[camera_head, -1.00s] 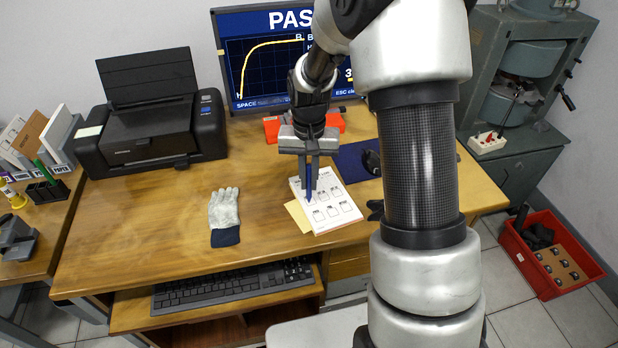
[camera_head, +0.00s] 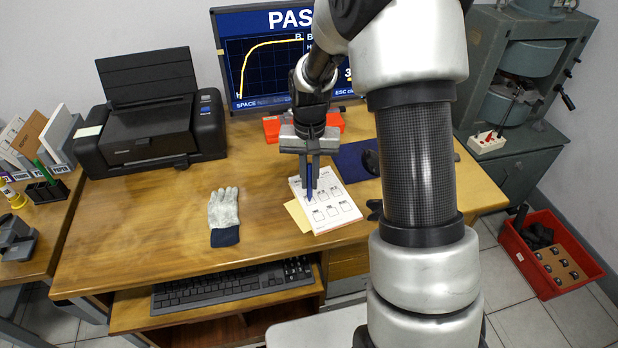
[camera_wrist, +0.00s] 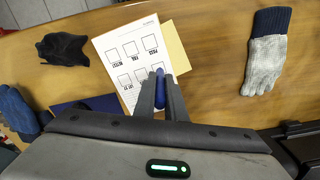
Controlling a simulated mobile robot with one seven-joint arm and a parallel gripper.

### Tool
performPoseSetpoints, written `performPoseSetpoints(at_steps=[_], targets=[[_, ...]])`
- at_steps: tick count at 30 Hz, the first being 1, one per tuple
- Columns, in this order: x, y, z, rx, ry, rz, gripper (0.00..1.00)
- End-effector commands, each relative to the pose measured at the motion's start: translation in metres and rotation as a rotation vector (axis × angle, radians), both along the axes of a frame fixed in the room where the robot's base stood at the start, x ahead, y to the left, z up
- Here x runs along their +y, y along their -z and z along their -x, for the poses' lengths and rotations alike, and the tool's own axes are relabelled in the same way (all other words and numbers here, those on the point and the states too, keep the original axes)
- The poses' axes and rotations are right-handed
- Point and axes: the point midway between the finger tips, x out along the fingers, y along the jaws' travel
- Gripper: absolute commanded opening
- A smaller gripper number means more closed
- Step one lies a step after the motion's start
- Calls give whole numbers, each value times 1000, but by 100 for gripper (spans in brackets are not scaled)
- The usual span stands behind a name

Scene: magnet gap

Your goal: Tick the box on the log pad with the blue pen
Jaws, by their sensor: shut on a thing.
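The blue pen (camera_head: 309,186) is held upright, tip down, in my gripper (camera_head: 309,168), over the log pad. In the wrist view the pen (camera_wrist: 160,82) sits between the two fingers of my gripper (camera_wrist: 162,92). The log pad (camera_head: 339,217) is a white sheet with two rows of printed boxes on the wooden desk; it also shows in the wrist view (camera_wrist: 109,36). The pen tip is near the upper left box. I cannot tell whether it touches the paper. No mark shows clearly, and the fingers and pen hide part of the pad in the wrist view.
A yellow sheet (camera_head: 297,217) sticks out from under the pad. A grey glove with a blue cuff (camera_head: 224,215) lies to the left. A red case (camera_head: 271,127), monitor (camera_head: 265,75) and printer (camera_head: 150,130) stand behind. A dark blue mat (camera_head: 355,163) lies right of the gripper.

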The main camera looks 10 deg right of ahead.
Motion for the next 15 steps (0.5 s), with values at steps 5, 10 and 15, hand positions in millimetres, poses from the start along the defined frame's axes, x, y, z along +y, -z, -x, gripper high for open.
performPoseSetpoints(at_steps=[5,10,15], targets=[[-1,0,-1,0,1,0,0],[-2,0,-2,0,1,0,0],[-3,0,-3,0,0,0,0]])
